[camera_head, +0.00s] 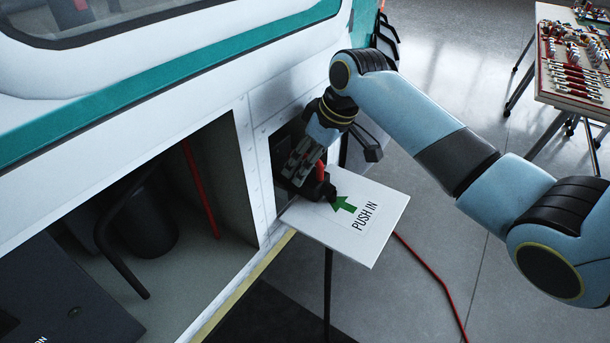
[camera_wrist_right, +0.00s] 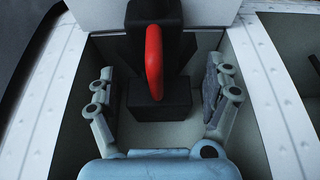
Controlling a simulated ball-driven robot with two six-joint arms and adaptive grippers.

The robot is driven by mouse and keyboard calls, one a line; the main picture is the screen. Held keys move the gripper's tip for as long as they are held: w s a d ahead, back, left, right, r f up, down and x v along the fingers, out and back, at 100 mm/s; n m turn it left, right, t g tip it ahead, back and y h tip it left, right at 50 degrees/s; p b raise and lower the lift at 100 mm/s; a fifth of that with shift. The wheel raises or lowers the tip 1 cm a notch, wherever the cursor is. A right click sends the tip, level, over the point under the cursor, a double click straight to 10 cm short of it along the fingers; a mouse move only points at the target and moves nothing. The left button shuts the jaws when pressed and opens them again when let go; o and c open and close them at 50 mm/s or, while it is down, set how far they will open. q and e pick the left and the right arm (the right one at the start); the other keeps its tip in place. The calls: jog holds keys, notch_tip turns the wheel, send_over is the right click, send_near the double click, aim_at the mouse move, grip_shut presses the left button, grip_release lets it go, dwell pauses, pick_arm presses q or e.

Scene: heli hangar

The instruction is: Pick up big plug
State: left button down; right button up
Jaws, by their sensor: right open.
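The big plug is a black block with a red handle. In the head view the plug (camera_head: 321,186) sits at the opening of a small recess in the helicopter's side, beside a white "PUSH IN" flap. In the right wrist view the plug (camera_wrist_right: 160,100) stands between my fingers, its red handle toward the camera. My right gripper (camera_head: 298,172) is at the recess, next to the plug. In the wrist view my right gripper (camera_wrist_right: 160,95) is open, its fingers apart on either side of the plug with gaps. My left gripper is not in view.
The white flap (camera_head: 385,225) sticks out below the recess. A larger open bay (camera_head: 210,190) with dark equipment lies to the left. A red cable (camera_head: 430,270) runs on the floor. A table with tools (camera_head: 560,90) stands at the back right.

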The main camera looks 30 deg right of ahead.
jog(key=x, duration=0.4)
jog(key=shift+d, duration=0.15)
jog(key=shift+c, duration=0.8)
jog(key=c, duration=1.5)
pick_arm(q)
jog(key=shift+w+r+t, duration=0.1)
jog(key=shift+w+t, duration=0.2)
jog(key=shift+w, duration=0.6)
pick_arm(e)
jog(key=shift+c, duration=0.2)
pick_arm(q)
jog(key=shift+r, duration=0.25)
pick_arm(e)
jog(key=shift+r, duration=0.2)
